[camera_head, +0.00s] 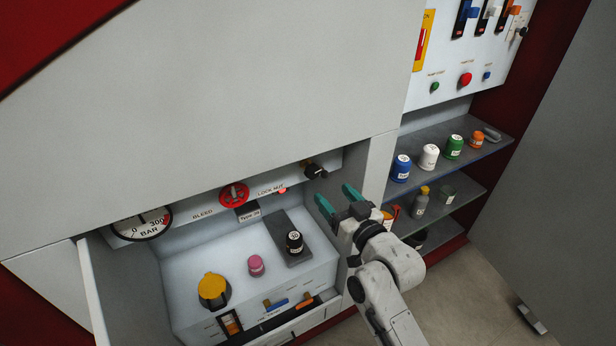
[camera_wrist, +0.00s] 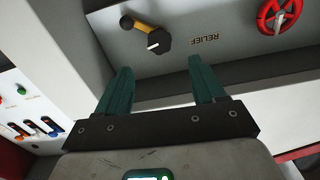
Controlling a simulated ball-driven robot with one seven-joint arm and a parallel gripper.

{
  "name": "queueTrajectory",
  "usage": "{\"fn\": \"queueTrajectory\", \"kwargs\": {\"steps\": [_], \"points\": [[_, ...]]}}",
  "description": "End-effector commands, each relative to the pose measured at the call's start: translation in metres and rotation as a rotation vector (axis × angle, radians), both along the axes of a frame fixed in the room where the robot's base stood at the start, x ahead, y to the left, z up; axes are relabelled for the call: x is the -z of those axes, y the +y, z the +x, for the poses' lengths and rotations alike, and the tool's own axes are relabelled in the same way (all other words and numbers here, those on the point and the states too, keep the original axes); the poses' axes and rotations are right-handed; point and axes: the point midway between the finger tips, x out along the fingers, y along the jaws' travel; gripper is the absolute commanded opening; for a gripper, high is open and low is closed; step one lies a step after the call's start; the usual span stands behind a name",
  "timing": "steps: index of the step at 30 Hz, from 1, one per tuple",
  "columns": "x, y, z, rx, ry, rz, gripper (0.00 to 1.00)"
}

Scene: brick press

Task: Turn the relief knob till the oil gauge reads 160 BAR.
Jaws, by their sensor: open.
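The relief knob (camera_wrist: 160,41) is black with a white mark, on a pale panel beside the word RELIEF in the wrist view. It also shows in the head view (camera_head: 315,171), small and dark. The oil gauge (camera_head: 141,224) is a round white dial marked 0, 300 and BAR at the left in the head view. Its needle is too small to read exactly. My gripper (camera_head: 337,199) is open and empty, just below and right of the knob. Its teal fingers also show in the wrist view (camera_wrist: 161,68), apart from the knob.
A red handwheel (camera_head: 233,195) sits on the same panel, left of the knob. A brass-coloured lever (camera_wrist: 139,25) lies close beside the knob. Shelves (camera_head: 460,143) with bottles stand right.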

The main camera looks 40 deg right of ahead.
Motion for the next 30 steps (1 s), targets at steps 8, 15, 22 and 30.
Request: {"fn": "queueTrajectory", "kwargs": {"steps": [8, 15, 22, 30], "points": [[-0.003, -0.014, 0.050, -0.001, -0.001, 0.001, 0.69], [-0.001, -0.022, 0.077, -0.001, 0.000, -0.001, 0.69], [0.000, -0.024, 0.084, -0.001, 0.000, -0.001, 0.69], [0.000, -0.024, 0.084, -0.001, 0.000, -0.001, 0.61]]}}
